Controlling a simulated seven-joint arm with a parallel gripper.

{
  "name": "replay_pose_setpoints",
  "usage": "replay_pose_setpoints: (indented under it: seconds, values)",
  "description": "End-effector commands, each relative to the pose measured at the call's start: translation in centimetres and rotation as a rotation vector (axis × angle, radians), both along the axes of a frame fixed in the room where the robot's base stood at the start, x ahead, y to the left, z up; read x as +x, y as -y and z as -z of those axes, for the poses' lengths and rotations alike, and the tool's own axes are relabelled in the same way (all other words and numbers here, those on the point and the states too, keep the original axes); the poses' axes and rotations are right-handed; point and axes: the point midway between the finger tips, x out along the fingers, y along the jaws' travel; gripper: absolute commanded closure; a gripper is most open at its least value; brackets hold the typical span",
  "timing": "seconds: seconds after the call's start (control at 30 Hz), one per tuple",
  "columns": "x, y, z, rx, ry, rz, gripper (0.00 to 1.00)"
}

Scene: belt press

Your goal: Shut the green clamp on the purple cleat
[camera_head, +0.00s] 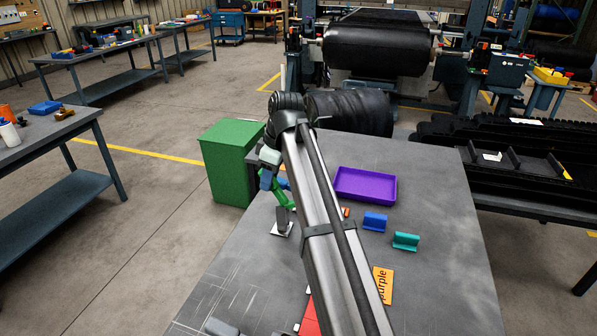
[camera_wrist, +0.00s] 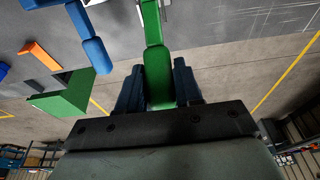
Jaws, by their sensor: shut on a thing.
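My gripper (camera_wrist: 158,76) is shut on the green clamp (camera_wrist: 157,60), with a dark blue finger on each side of its handle. The clamp's far end runs out of the top of the wrist view. In the head view the green clamp (camera_head: 283,197) shows beside my arm, above the table's left part, near a dark grey piece (camera_head: 282,217) on a white plate (camera_head: 283,230). I cannot tell whether the clamp touches them. I cannot make out a purple cleat in either view; my arm covers part of the table.
A purple tray (camera_head: 365,185), a blue cleat (camera_head: 375,221), a teal cleat (camera_head: 405,241) and an orange card reading "purple" (camera_head: 384,287) lie right of my arm. A blue handle-like part (camera_wrist: 95,52) is close left of the clamp. A green bin (camera_head: 229,165) stands beyond the table's left edge.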

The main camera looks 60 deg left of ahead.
Motion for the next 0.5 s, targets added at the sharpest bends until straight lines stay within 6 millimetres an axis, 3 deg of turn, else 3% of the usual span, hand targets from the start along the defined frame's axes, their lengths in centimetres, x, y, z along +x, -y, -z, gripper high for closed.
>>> replay_pose_setpoints:
  seconds: [0.5]
  values:
    - [1.2, 1.3, -0.5, 0.0, 0.001, 0.001, 0.84]
